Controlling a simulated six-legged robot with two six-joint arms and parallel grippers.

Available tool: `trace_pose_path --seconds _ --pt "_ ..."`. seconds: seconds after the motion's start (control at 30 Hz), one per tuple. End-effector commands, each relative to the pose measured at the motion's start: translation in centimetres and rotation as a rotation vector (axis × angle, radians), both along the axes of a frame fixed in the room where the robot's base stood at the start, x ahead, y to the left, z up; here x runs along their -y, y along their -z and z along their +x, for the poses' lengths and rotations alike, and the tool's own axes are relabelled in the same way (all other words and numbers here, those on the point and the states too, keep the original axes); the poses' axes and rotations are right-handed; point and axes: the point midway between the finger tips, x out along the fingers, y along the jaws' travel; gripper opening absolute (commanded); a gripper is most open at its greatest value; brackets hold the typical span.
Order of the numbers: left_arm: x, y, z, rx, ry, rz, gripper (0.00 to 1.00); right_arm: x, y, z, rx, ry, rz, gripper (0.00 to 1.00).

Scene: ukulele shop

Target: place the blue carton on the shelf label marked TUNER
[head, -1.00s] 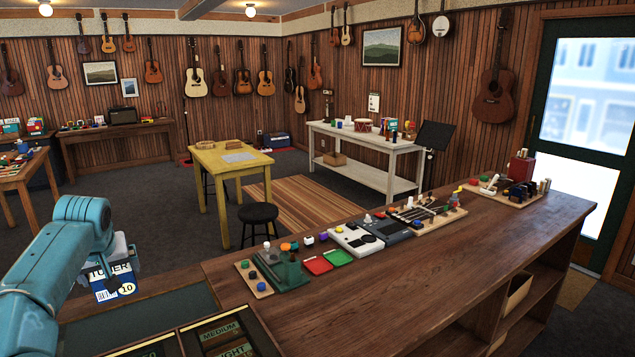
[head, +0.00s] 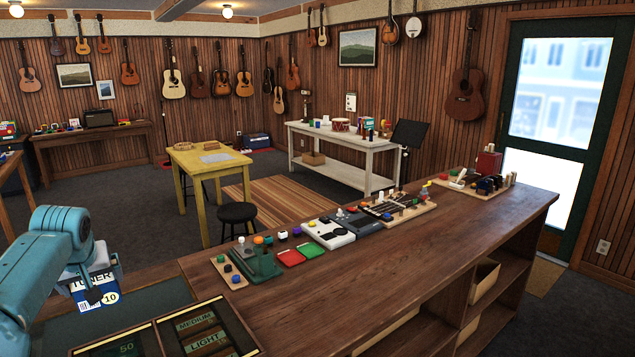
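My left gripper (head: 90,268) is at the lower left of the head view, at the end of the teal arm. It is shut on a blue and white carton (head: 84,286) printed TUNER with a 10 on it. The carton hangs upright above the dark mat at the counter's left end. The arm hides part of the gripper and the carton's upper part. My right gripper is out of view. I cannot make out any shelf label marked TUNER.
The wooden counter (head: 400,285) runs to the right, with open shelves below. A compartment tray (head: 205,335) marked MEDIUM and LIGHT lies at the near edge. Small gadgets line the counter's far edge. A yellow table (head: 190,160) and black stool (head: 237,213) stand beyond.

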Motion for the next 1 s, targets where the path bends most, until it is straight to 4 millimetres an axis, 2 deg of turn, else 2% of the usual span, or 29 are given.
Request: trace_pose_path --seconds 0.17,0.27,0.37,0.47,0.57,0.7,0.8,0.9,1.0 --pt "1.5 0.7 -0.6 -0.001 0.032 -0.002 0.6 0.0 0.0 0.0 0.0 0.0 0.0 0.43" --pt "3.1 1.5 -1.2 -0.001 0.068 -0.001 0.6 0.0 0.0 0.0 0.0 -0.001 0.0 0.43" --pt "5.6 2.6 -2.0 0.0 0.12 -0.001 0.6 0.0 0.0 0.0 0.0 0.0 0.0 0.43" --pt "9.0 4.2 -3.2 0.001 0.194 -0.001 0.6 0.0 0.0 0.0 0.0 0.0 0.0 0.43" --pt "13.3 6.3 -4.6 0.0 0.29 -0.001 0.6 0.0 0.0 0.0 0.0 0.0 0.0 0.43" --pt "20.4 9.8 -6.8 -0.002 0.446 0.0 0.6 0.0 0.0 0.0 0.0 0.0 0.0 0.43" --pt "24.6 11.9 -8.1 0.0 0.539 0.001 0.6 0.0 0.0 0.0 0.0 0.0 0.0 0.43" --pt "27.6 13.5 -9.1 -0.003 0.605 0.001 0.6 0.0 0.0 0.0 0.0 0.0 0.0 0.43" --pt "29.7 14.5 -9.8 -0.003 0.653 0.001 0.6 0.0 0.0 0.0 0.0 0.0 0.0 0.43"
